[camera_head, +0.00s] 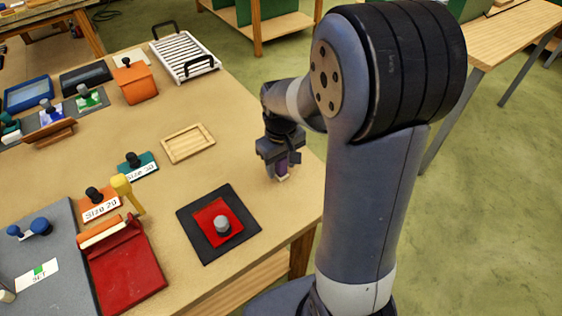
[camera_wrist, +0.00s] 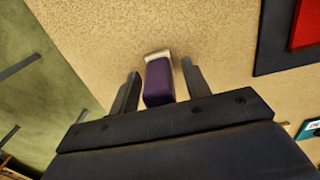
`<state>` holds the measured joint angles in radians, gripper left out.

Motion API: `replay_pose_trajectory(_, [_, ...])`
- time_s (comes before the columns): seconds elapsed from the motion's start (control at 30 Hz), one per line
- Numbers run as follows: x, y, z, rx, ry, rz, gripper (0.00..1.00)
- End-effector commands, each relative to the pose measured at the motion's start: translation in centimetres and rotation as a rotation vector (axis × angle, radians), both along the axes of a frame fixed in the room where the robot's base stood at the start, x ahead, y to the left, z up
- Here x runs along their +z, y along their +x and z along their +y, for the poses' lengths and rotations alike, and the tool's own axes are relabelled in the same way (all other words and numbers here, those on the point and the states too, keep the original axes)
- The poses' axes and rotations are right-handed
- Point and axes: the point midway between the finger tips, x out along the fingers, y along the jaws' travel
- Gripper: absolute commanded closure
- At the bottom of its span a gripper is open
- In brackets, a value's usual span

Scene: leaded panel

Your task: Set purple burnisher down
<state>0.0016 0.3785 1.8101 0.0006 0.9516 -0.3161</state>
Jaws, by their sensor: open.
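The purple burnisher (camera_wrist: 158,80) stands between the two open fingers of my gripper (camera_wrist: 158,92) in the wrist view. It has a purple handle and a pale end, and that end appears to be at the tan tabletop. There is a visible gap between the burnisher and each finger. In the head view my gripper (camera_head: 282,165) is low over the right edge of the table (camera_head: 255,115), with the purple burnisher (camera_head: 283,170) partly hidden by the fingers.
A black mat with a red square (camera_head: 207,210) and a grey-knobbed piece lies left of my gripper. A shallow wooden tray (camera_head: 187,143) lies farther left. A white rack (camera_head: 187,54) stands at the back. The table's right edge is close to my gripper.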

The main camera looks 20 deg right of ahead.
Motion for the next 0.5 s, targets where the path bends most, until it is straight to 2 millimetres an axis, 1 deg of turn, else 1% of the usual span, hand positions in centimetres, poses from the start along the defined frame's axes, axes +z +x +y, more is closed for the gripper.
replay_pose_trajectory(0.17, [1.1,0.1,0.0,0.000,0.000,-0.005,0.55])
replay_pose_trajectory(0.27, [2.9,0.1,0.0,0.000,0.000,-0.006,0.55])
replay_pose_trajectory(0.5, [8.2,0.1,0.0,0.000,0.000,-0.006,0.55])
